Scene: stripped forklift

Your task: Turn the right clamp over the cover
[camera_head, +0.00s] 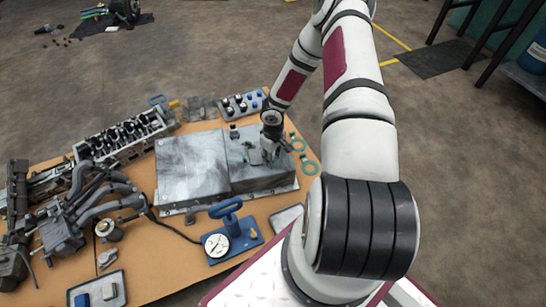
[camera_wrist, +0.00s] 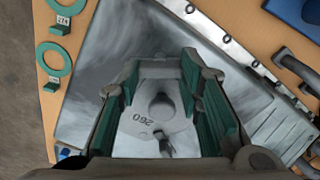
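The cover (camera_head: 192,168) is a wide grey metal box or lid lying on the table; its smeared metal top also shows in the wrist view (camera_wrist: 105,55). My gripper (camera_head: 268,154) points down over its right part. In the wrist view my gripper (camera_wrist: 160,78) has its two green-padded fingers apart. Between them shows a light plate marked 260 (camera_wrist: 155,128) with a round grey knob (camera_wrist: 162,106) on it. This looks like the right clamp, but I cannot tell whether the fingers touch it. In the head view my gripper mostly hides it.
Two green rings (camera_head: 309,168) lie right of the cover. A blue tool with a round gauge (camera_head: 217,245) stands in front. A grey manifold (camera_head: 95,200) and an engine head (camera_head: 125,140) crowd the left. A tray of small parts (camera_head: 240,104) lies behind.

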